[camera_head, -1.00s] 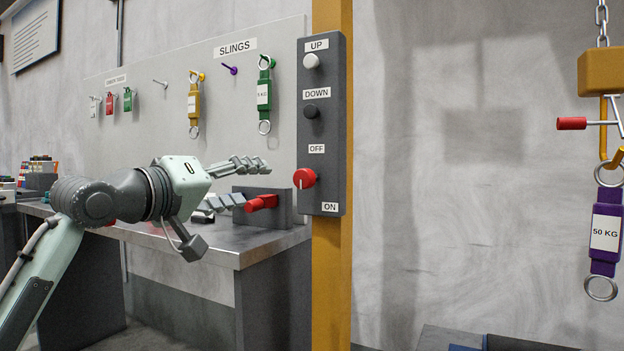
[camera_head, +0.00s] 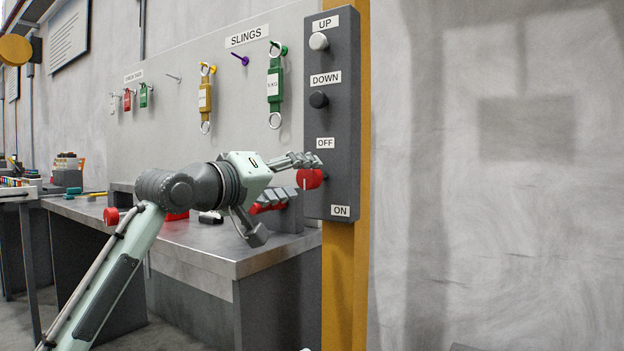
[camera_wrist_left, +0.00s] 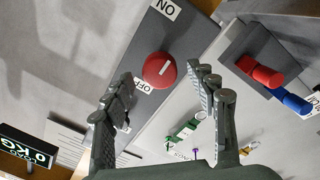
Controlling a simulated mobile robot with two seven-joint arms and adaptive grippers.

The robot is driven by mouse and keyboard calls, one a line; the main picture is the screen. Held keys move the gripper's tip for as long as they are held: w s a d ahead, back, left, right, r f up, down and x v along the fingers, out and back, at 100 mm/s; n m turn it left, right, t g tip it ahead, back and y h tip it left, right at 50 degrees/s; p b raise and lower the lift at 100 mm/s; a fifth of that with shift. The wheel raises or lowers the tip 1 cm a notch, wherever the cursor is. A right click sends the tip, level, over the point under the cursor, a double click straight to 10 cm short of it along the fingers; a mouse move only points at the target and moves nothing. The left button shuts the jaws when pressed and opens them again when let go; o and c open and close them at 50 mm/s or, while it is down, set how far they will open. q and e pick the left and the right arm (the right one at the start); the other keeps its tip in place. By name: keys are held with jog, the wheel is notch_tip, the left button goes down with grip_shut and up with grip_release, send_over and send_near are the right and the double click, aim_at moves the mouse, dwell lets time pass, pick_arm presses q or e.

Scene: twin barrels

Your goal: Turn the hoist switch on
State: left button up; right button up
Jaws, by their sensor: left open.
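The hoist switch is a round red knob (camera_head: 311,179) with a white line, on the tall grey panel (camera_head: 340,120) between the OFF and ON labels. In the wrist view the knob (camera_wrist_left: 158,71) appears between my left fingers, OFF and ON on either side of it. My left gripper (camera_head: 308,175) is open, with its fingers at the knob; its upper finger partly covers it in the head view. I cannot tell whether the fingers touch it. The white and black buttons, UP (camera_head: 318,41) and DOWN (camera_head: 318,100), sit above. My right gripper is not in view.
The panel is on a yellow post (camera_head: 345,280). A metal workbench (camera_head: 200,240) lies below my left arm, with a grey block and red handle (camera_head: 268,207) near the gripper. Slings hang behind, including a green one (camera_head: 275,85). Bare wall fills the right.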

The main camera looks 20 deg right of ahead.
aim_at(304, 178)
pick_arm(q)
jog(key=shift+x, duration=2)
jog(key=c, duration=1.2)
